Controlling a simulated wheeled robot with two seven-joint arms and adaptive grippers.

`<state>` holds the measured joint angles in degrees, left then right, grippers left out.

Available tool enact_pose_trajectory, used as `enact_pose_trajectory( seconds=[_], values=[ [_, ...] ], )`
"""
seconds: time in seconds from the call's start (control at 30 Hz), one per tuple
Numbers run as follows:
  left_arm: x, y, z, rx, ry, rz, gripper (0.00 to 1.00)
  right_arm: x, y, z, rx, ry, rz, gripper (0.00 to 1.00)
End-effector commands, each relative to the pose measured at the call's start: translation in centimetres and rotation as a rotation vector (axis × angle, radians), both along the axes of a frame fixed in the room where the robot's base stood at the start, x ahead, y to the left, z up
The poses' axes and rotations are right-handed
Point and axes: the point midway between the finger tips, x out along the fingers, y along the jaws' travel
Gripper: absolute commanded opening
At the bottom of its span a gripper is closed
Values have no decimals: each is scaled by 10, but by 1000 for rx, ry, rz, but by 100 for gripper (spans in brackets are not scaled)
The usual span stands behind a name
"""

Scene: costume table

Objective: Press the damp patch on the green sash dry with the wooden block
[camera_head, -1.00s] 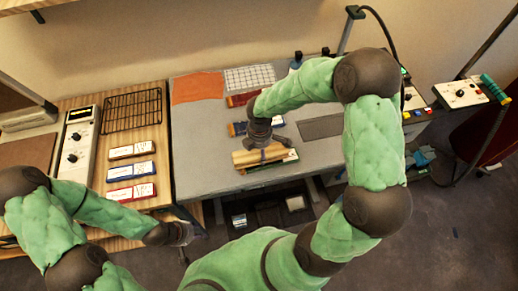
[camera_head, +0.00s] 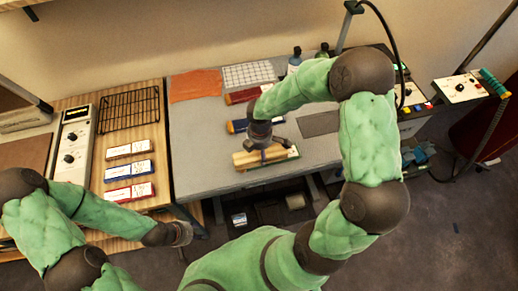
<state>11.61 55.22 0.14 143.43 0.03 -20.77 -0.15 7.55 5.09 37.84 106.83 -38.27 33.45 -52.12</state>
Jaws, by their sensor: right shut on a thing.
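My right gripper (camera_head: 265,151) is above the grey table, shut on the tan wooden block (camera_head: 247,161). The block lies across a flat strip whose green edge and pale, marked end (camera_head: 291,154) show to its right. I take this strip to be the green sash. The block covers most of it, and any damp patch is hidden. I cannot tell how firmly the block touches it. My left gripper (camera_head: 181,233) hangs low in front of the wooden table, away from the sash. Its fingers are too small and dark to tell whether they are open.
A blue strip (camera_head: 237,126) and a red strip (camera_head: 240,96) lie behind on the grey table (camera_head: 200,165). An orange cloth (camera_head: 196,86), a white grid (camera_head: 248,75) and bottles (camera_head: 295,60) are at the back. A wire rack (camera_head: 130,107) stands left. The table's left front is clear.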

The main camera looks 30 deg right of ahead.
Motion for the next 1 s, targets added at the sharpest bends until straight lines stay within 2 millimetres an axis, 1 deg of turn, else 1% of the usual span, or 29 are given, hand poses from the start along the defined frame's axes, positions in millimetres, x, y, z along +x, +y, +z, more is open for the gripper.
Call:
enact_pose_trajectory(
  seconds=[0.17, 1.0],
  values=[
    [0, 0, -4, 0, 0, 0, 40, -1, -1, -2, 1, -1, 1, 25],
    [0, 0, -3, 0, 0, 0, 40, -6, -8, -1, 0, 2, 5, 25]
  ],
)
